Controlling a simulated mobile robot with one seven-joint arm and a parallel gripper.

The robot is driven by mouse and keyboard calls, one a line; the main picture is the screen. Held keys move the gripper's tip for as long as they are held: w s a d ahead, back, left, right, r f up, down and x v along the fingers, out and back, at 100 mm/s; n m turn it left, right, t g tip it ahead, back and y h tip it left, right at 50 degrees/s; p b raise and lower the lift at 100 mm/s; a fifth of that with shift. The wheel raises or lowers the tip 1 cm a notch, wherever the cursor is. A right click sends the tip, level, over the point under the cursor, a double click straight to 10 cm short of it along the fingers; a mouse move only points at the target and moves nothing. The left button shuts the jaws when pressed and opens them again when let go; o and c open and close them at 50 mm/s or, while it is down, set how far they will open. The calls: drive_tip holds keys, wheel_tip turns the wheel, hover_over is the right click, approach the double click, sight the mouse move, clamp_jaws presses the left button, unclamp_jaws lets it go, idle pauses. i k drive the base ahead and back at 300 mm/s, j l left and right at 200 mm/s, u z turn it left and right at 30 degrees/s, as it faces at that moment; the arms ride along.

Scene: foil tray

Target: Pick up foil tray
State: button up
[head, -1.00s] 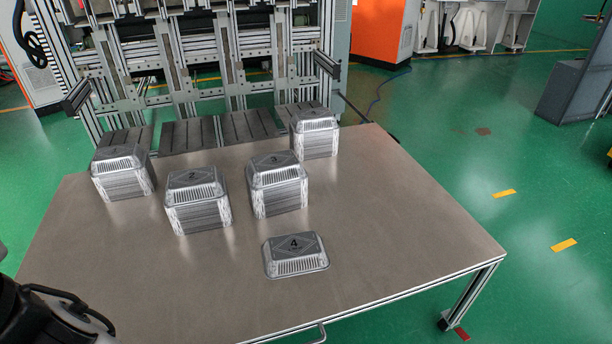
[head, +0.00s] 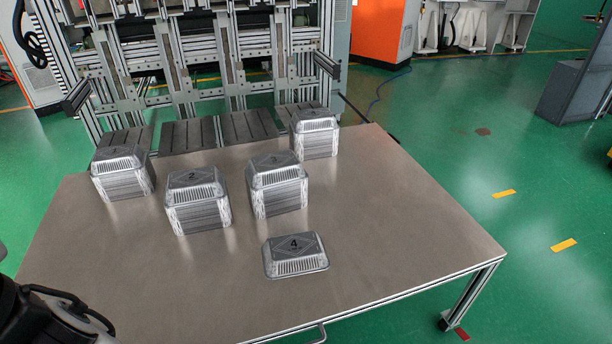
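A single silver foil tray (head: 295,256) marked "4" lies upside down on the table (head: 400,240), near its front edge and apart from the others. Behind it stand several stacks of upside-down foil trays: one at the left (head: 123,175), one marked "2" (head: 198,203), one in the middle (head: 278,187) and one at the back right (head: 315,135). My gripper is not in view. Only a dark part of my arm shows at the lower left corner, away from the trays.
A metal frame machine with slatted plates (head: 220,130) stands right behind the table's back edge. The table's right side and front left are clear. Green floor lies to the right.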

sight(303, 252)
drive_tip(key=j, duration=0.35)
drive_tip(key=i+j, duration=0.15)
drive_tip(key=j, duration=0.6)
drive_tip(key=i+j+z, duration=0.15)
drive_tip(key=j, duration=0.3)
drive_tip(key=j+z, duration=0.1)
drive_tip(key=j, duration=0.3)
drive_tip(key=z, duration=1.15)
drive_tip(key=j, duration=0.05)
